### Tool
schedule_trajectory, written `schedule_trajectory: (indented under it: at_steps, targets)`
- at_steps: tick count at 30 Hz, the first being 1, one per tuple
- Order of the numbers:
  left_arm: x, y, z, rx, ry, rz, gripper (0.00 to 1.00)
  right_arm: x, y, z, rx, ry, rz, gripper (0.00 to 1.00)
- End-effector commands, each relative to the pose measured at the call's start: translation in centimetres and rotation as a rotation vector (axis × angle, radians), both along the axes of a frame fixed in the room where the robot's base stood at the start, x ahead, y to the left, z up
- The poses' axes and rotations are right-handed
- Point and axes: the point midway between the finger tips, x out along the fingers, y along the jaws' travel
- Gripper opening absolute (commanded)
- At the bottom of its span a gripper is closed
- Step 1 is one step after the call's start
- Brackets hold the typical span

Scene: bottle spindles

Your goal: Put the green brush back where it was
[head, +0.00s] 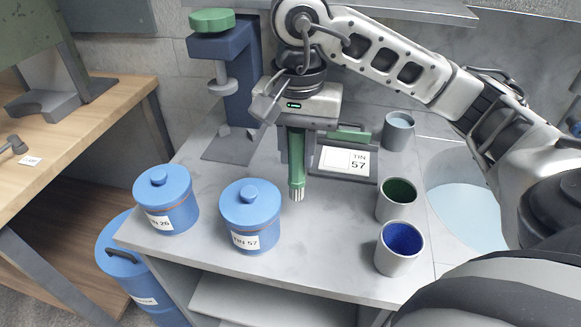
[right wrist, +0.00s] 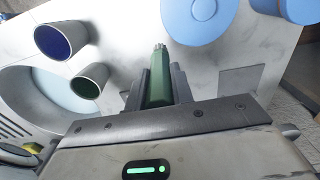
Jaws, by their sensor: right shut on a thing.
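The green brush (head: 296,165) hangs upright, bristles down, from my right gripper (head: 298,128). It stands between the blue tin marked 57 (head: 250,222) and the display reading TIN 57 (head: 346,160). In the right wrist view the brush (right wrist: 160,80) is between the two fingers of my right gripper (right wrist: 158,84), which is shut on it. I cannot tell whether the bristles touch the bench. A cup with green inside (head: 396,205) and a cup with blue inside (head: 399,255) stand to the right. My left gripper is not in view.
A grey cup (head: 398,134) stands at the back right of the grey bench (head: 320,262). Another blue tin (head: 166,205) stands at the left edge. A dark blue stand with a green knob (head: 235,85) is behind. Bare bench lies between the tins and cups.

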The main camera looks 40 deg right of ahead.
Motion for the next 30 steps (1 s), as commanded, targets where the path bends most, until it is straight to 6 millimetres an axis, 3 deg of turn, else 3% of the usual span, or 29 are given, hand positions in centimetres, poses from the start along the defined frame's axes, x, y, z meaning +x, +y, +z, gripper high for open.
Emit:
schedule_trajectory:
  at_steps: [10, 16, 28, 29, 30]
  targets:
    - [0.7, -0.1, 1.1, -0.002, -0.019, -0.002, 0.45, 2.3, -0.7, -3.0, -0.001, 0.002, -0.001, 0.01]
    - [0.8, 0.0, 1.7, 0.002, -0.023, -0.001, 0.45, 2.1, -0.7, -5.4, -0.001, 0.001, 0.0, 0.01]
    - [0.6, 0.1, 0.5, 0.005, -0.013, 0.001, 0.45, 2.2, -0.6, -6.2, 0.0, -0.003, 0.001, 0.01]
    - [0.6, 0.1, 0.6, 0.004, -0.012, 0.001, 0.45, 2.2, -0.6, -6.2, 0.0, -0.003, 0.001, 0.26]
    - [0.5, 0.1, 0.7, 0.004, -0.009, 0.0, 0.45, 2.2, -0.6, -6.0, 0.0, -0.003, 0.001, 0.37]
